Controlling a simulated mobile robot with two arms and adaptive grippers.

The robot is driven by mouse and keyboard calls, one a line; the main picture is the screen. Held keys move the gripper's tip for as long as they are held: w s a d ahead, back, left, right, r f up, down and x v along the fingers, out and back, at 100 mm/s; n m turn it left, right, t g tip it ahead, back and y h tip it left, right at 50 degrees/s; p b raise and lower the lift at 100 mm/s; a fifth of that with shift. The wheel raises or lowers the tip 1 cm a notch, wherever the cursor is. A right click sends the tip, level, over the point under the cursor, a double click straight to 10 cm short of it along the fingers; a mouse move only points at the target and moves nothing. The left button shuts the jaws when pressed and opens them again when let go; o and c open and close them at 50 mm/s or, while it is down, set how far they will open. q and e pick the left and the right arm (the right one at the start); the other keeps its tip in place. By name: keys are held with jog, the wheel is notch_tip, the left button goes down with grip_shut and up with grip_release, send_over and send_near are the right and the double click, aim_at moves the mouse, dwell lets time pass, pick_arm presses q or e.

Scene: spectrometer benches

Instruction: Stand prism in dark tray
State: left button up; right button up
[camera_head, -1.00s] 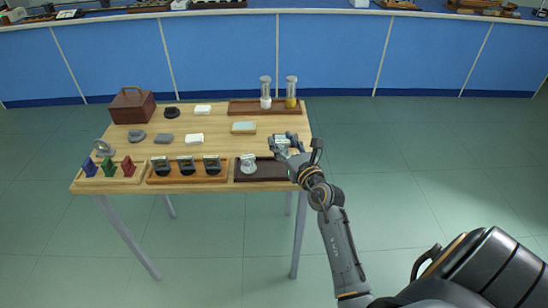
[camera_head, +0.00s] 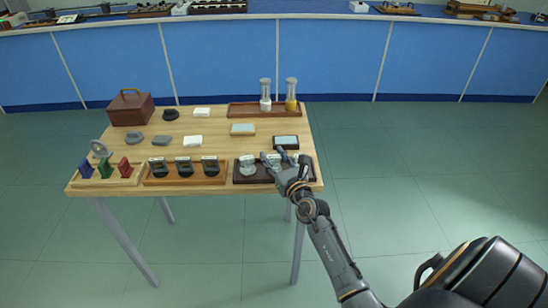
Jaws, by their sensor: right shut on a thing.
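The dark tray (camera_head: 256,179) lies at the front right of the wooden table. A clear, pale-topped prism (camera_head: 247,163) stands at its left end. My right gripper (camera_head: 273,162) is over the middle of the tray, just right of that prism. It is shut on another small glassy prism (camera_head: 273,157), mostly hidden by the fingers. I cannot tell whether the held prism touches the tray floor. My left gripper is out of view.
An orange-brown tray (camera_head: 218,179) with several dark-based pieces stands to the left, beside a light tray (camera_head: 128,181) of coloured pieces. A dark pale-topped block (camera_head: 287,142) sits behind the dark tray. Two cylinders stand in a brown tray (camera_head: 245,109) farther back.

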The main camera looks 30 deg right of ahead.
jog(key=o, duration=0.9)
jog(key=shift+r, duration=0.15)
jog(key=shift+s, duration=0.35)
jog(key=s+a, duration=0.1)
jog(key=s, duration=1)
jog(key=shift+s+a, duration=0.15)
jog(key=shift+a, duration=0.2)
